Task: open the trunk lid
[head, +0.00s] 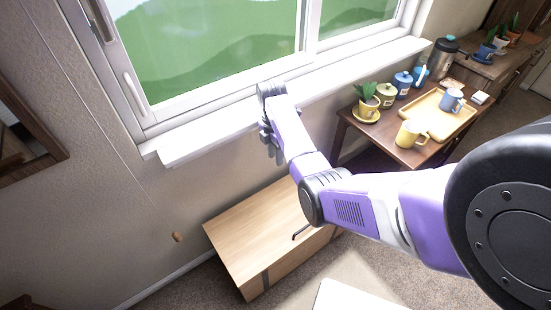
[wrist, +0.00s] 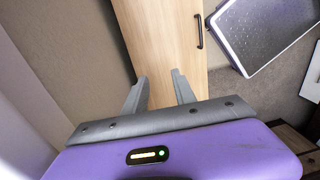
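The trunk is a light wooden box (head: 258,232) on the carpet below the window, with its lid down. A dark bar handle (head: 301,232) sits near the edge of the lid, partly overlapped by my arm in the head view. In the wrist view the lid (wrist: 158,35) lies below my gripper, and the handle (wrist: 199,31) shows to the right of the fingers. My gripper (wrist: 160,84) is open, its two grey fingers apart with nothing between them. In the head view my gripper (head: 268,143) hangs above the trunk near the window sill, apart from the handle.
The window sill (head: 290,88) and wall stand close behind the trunk. A side table (head: 385,147) with mugs, a tray and a plant is at the right.

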